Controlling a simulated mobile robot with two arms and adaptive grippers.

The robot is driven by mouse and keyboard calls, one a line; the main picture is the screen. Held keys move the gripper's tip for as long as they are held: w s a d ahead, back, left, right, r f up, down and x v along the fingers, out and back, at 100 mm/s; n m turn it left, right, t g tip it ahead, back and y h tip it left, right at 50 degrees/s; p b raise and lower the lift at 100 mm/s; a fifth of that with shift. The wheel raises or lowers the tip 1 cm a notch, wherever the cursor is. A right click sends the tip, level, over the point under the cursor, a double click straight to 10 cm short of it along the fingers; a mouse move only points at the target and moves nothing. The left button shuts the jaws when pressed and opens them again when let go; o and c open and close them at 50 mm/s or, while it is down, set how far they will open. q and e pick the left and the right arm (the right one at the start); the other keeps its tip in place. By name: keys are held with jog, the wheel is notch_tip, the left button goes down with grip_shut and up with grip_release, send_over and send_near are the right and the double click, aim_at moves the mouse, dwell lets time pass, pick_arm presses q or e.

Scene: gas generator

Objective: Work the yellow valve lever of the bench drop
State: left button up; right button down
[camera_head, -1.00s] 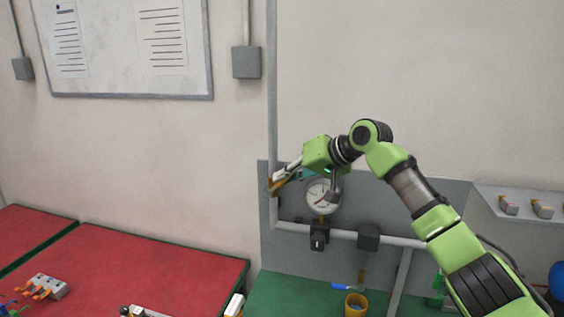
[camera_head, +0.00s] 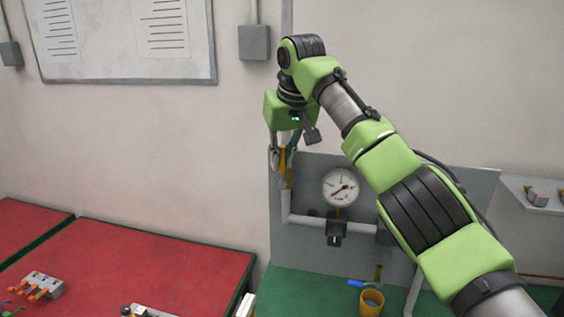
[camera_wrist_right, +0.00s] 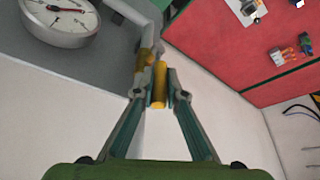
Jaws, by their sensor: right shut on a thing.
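The yellow valve lever (camera_head: 284,158) is on the vertical grey pipe at the left edge of the grey back panel. My right gripper (camera_head: 286,166) reaches down from above and is shut on the lever. In the right wrist view the yellow lever (camera_wrist_right: 160,80) sits between the two fingertips (camera_wrist_right: 160,88), beside the yellow-brown valve body (camera_wrist_right: 143,59) on the pipe. The lever looks about upright, along the pipe. The fingers partly hide the lever and valve in the head view. My left gripper is not in view.
A round pressure gauge (camera_head: 341,187) is just right of the valve, above a black fitting (camera_head: 336,228) on the horizontal pipe. Red tables (camera_head: 150,262) with small parts lie to the left.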

jog(key=shift+s+a+f, duration=0.1)
jog(key=shift+f, duration=0.35)
jog(key=c, duration=2)
grip_release()
jog(key=shift+c, duration=0.2)
jog(key=shift+r, duration=0.1)
jog(key=shift+a, duration=0.1)
jog(key=shift+r, duration=0.1)
jog(key=v, duration=1.1)
jog(key=shift+r, duration=0.4)
